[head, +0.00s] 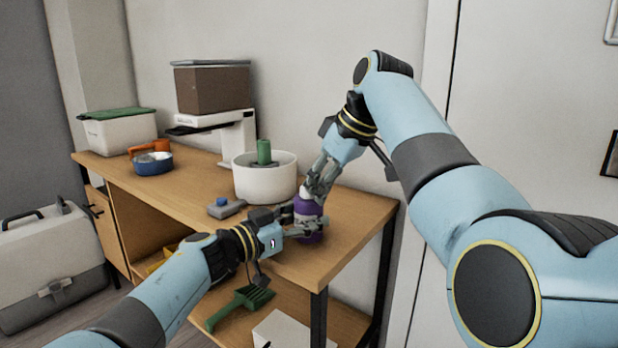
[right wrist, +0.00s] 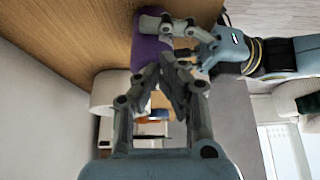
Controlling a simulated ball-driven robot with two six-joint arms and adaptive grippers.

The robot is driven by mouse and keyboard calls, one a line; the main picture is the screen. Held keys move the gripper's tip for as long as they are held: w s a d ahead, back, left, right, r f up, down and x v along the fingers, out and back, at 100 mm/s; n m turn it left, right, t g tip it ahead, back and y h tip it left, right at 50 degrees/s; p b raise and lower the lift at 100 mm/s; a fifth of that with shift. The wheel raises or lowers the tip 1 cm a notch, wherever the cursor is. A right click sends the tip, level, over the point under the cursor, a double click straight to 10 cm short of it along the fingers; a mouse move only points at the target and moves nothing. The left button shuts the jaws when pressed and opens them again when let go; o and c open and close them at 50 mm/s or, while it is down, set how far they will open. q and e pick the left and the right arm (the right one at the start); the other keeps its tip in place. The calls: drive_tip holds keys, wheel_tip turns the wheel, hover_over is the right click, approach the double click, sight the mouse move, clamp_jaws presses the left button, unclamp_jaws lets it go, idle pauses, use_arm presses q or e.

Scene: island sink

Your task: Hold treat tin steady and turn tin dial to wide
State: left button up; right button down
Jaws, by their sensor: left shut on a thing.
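The treat tin (head: 309,229) is a purple cylinder with a white top, the dial (head: 306,191), standing near the right end of the wooden desk. The purple tin (right wrist: 150,52) also shows in the right wrist view. My left gripper (head: 305,218) is shut on the tin's purple body from the left. My right gripper (head: 310,190) reaches down from above, with its fingers at the dial. In the right wrist view my right gripper's fingertips (right wrist: 168,72) hide most of the dial, so its setting and whether they grip it cannot be told.
A white pot (head: 262,181) with a green cylinder stands just behind the tin. A grey block with a blue button (head: 226,208) lies left of it. A blue bowl (head: 152,164) and a white feeder (head: 232,140) are farther left. The desk's right end is clear.

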use_arm(q)
drive_tip(key=shift+s+d, duration=0.1)
use_arm(e)
drive_tip(key=shift+s+d+r, duration=0.1)
drive_tip(key=shift+s, duration=0.1)
drive_tip(key=shift+r, duration=0.2)
drive_tip(key=shift+d+r, duration=0.1)
drive_tip(key=shift+r, duration=2.7)
